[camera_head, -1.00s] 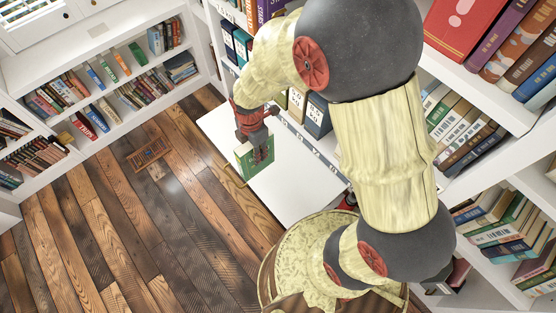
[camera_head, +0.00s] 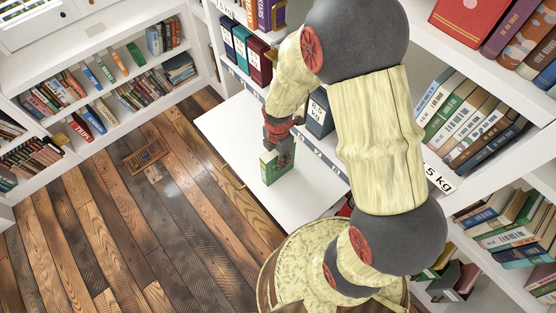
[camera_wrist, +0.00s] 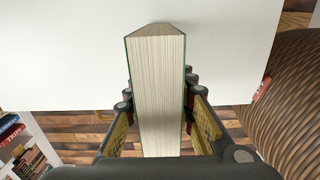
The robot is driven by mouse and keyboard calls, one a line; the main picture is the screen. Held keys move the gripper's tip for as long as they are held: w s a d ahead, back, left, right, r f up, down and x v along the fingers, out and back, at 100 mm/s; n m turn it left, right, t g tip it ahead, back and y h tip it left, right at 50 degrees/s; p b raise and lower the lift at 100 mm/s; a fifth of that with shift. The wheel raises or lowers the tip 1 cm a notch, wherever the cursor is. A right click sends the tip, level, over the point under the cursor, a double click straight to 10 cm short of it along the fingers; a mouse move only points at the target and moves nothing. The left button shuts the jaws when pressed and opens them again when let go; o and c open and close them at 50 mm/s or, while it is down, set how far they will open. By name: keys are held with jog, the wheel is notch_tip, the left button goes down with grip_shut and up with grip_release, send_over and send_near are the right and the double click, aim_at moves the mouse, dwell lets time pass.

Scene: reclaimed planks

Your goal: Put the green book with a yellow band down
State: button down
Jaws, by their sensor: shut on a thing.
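The green book (camera_head: 270,170) is upright in my gripper (camera_head: 279,150), over the white surface (camera_head: 222,122). Its yellow band is hard to make out at this size. In the wrist view the book (camera_wrist: 157,85) shows its cream page edges between two thin green covers. The fingers of my gripper (camera_wrist: 158,110) are shut on both covers. The white surface (camera_wrist: 60,50) fills the top of that view behind the book. I cannot tell whether the book's lower edge touches the surface.
The white surface is bare around the book. Binders (camera_head: 258,68) stand on the shelf behind it, close to my arm. More bookshelves (camera_head: 455,125) stand at right and at left. The plank floor (camera_head: 130,230) is open, with a small brown grate (camera_head: 146,155).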

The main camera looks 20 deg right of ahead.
jog(key=shift+r, duration=0.15)
jog(key=shift+f, duration=0.2)
jog(key=c, duration=1.5)
grip_release()
